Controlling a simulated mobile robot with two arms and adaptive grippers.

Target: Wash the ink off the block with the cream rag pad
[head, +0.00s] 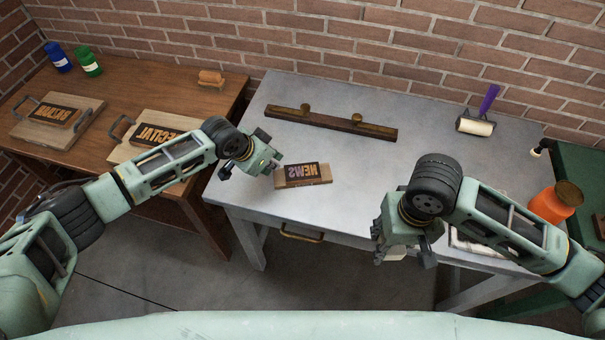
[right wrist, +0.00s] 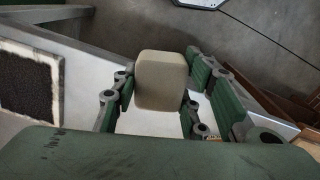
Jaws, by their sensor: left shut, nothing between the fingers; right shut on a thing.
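The block (head: 303,176) is a small wooden block with a dark face and raised mirrored letters tinted purplish. It lies on the grey metal table (head: 235,195), left of centre. My left gripper (head: 250,168) is shut and empty, just left of the block. My right gripper (head: 404,258) is over the table's front edge, right of the block and apart from it. It is shut on the cream rag pad (right wrist: 160,80), which shows clearly between the fingers in the right wrist view. In the head view the pad is mostly hidden by the gripper.
A dark bar with knobs (head: 330,121) lies at the back. A purple-handled roller (head: 477,122) and orange jar (head: 556,202) stand right. A pale-framed dark pad (right wrist: 25,85) lies near my right arm. Lettered boards (head: 150,135) sit on the wooden table. The metal table's middle is clear.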

